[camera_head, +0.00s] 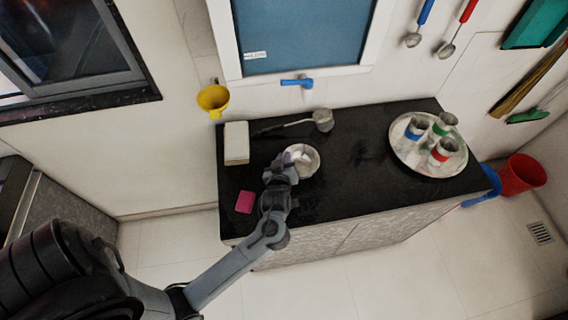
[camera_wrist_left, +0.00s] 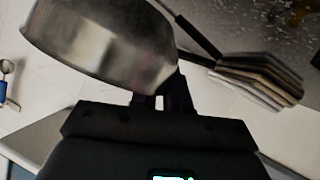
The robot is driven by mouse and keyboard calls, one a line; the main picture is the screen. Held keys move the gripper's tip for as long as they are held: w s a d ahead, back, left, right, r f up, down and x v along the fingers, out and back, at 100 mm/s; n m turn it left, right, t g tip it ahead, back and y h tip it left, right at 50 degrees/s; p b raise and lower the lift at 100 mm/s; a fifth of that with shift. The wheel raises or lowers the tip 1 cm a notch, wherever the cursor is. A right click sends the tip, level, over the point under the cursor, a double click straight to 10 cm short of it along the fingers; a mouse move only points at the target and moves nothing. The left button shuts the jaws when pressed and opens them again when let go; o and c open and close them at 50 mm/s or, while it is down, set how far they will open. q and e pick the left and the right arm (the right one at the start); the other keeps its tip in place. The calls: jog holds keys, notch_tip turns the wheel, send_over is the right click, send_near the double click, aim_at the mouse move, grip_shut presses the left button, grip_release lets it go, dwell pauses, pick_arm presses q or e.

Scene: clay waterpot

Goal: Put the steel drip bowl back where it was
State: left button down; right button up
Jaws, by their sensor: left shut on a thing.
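The steel drip bowl (camera_head: 308,165) is a shiny round bowl at the middle-left of the dark counter in the head view. My left gripper (camera_head: 283,168) is at its near-left rim and is shut on it. In the left wrist view the bowl (camera_wrist_left: 100,42) fills the upper left, tilted in the picture, with its side against my gripper's fingers (camera_wrist_left: 165,98). Whether the bowl touches the counter is hard to tell. My right gripper is in neither view.
The black counter (camera_head: 350,185) has free room right of the bowl. A ladle (camera_head: 322,120) lies behind it. A white block (camera_head: 236,143) and a pink pad (camera_head: 244,202) are to the left. A round tray (camera_head: 400,153) with several cups stands at the right.

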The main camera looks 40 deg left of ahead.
pick_arm(q)
jog(key=shift+f, duration=1.05)
jog(key=shift+f, duration=0.1)
jog(key=c, duration=1.1)
grip_release()
